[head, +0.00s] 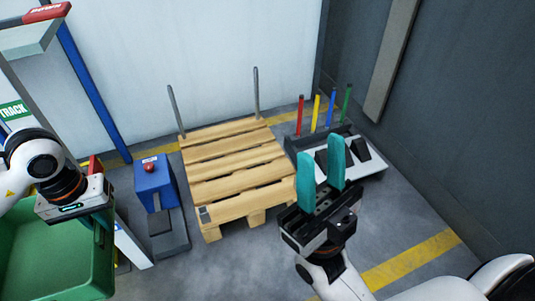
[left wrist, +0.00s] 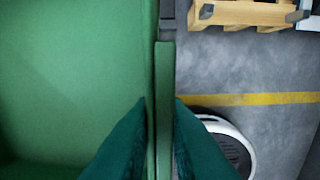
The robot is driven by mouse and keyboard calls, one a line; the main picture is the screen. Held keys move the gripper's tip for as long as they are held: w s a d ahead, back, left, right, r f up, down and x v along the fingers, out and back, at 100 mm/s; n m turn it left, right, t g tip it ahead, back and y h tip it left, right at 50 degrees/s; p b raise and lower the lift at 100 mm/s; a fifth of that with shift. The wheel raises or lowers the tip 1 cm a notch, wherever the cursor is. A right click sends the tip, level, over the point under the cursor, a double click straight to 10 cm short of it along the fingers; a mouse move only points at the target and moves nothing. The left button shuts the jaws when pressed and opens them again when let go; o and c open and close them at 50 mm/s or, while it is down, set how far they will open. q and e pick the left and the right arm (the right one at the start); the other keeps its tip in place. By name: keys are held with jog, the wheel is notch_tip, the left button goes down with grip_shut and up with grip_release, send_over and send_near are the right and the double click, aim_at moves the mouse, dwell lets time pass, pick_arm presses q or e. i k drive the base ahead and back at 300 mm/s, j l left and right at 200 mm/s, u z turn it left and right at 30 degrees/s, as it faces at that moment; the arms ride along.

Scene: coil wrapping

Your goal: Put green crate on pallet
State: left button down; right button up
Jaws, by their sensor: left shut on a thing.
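The green crate (head: 50,255) is at the lower left of the head view, cut off by the picture's edge. My left gripper (head: 97,222) is shut on the crate's right wall, its tips mostly hidden behind the rim. In the left wrist view the two dark teal fingers (left wrist: 162,130) clamp the crate's wall (left wrist: 165,75) from both sides. The wooden pallet (head: 235,170) lies empty on the floor in the middle of the head view, to the right of the crate. My right gripper (head: 322,175) is open and empty, in front of the pallet's right side.
Two grey posts (head: 174,108) stand at the pallet's back edge. A blue box with a red button (head: 155,185) stands between crate and pallet. A rack with coloured rods (head: 345,155) is right of the pallet. A blue upright (head: 90,85) rises at the left.

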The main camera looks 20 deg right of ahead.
aim_at(233, 155)
jog(key=l, duration=0.35)
jog(key=i+l+z, duration=0.15)
jog(key=l, duration=0.2)
jog(key=i+z, duration=0.3)
jog(key=i, duration=0.3)
jog(key=i+j, duration=0.15)
jog(key=i, duration=0.35)
